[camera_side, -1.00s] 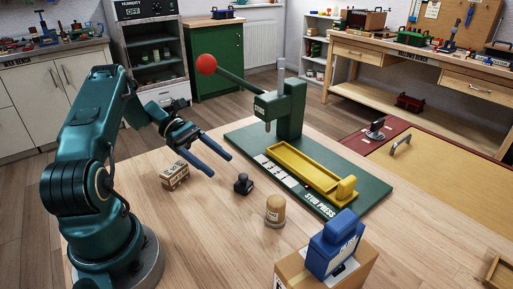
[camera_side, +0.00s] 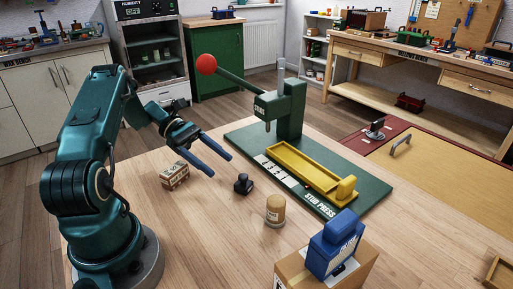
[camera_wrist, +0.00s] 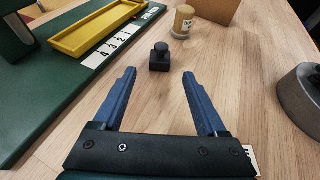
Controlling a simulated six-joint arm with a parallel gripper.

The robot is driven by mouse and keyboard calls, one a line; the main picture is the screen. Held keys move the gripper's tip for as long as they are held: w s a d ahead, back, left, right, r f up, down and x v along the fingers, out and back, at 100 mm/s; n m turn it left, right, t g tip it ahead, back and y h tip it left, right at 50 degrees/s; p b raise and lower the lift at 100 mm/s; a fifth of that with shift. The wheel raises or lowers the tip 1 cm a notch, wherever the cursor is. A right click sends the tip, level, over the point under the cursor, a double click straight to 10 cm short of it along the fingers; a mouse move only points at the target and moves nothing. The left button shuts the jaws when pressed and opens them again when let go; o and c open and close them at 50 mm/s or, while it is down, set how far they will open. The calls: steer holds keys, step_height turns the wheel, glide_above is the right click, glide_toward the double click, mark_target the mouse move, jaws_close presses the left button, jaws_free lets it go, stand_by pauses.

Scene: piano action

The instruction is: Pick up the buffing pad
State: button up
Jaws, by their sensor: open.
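A small black block with a round knob on top (camera_side: 243,184) stands upright on the wooden table; it looks like the buffing pad, though no label shows. In the wrist view the black block (camera_wrist: 160,60) lies ahead of the fingertips, about centred between them. My gripper (camera_side: 221,167) has two long blue fingers. They are spread apart with nothing between them, above the table and to the upper left of the block in the side view. The wrist view shows the open gripper (camera_wrist: 159,75) and a clear gap to the block.
A cardboard box (camera_side: 300,272) bearing a blue object (camera_side: 334,245) is at front right.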

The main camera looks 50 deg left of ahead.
steer(key=shift+o, duration=0.7)
